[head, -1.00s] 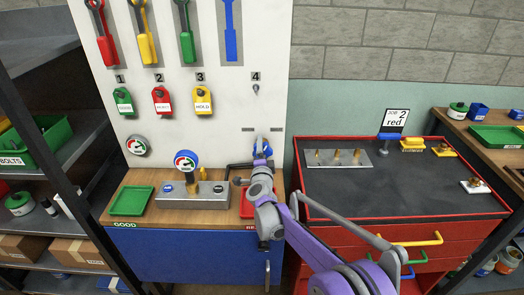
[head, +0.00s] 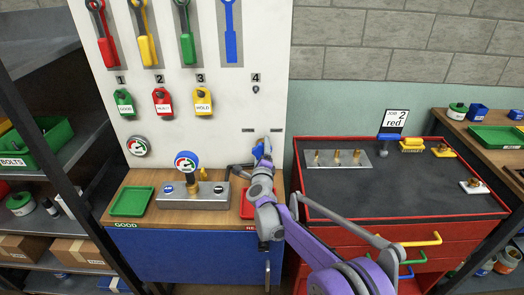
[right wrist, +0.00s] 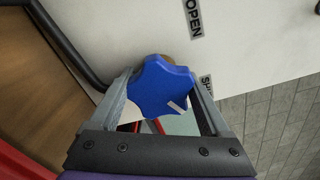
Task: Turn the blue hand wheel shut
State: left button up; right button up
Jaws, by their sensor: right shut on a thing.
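The blue hand wheel (right wrist: 158,88) is a lobed knob on the white panel, seen face-on in the right wrist view. My right gripper (right wrist: 163,84) has one finger on each side of it and is shut on it. A white mark (right wrist: 177,104) lies on the wheel's lower right part. An OPEN label (right wrist: 193,18) is above right of the wheel. A second label (right wrist: 206,86) beginning "SH" is partly hidden by the right finger. In the head view the wheel (head: 261,143) is small and mostly covered by my right gripper (head: 263,152). My left gripper is not in view.
A dark pipe (head: 240,167) runs beside the wheel. A gauge (head: 186,161) on a grey block, a green tray (head: 131,201) and a red tray (head: 247,206) are on the bench below. A red-edged workbench (head: 430,200) stands right. Tools and padlocks hang above.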

dwell(0.4)
jog(key=o, duration=1.2)
jog(key=s+b, duration=0.1)
jog(key=s, duration=1)
jog(key=shift+w, duration=0.1)
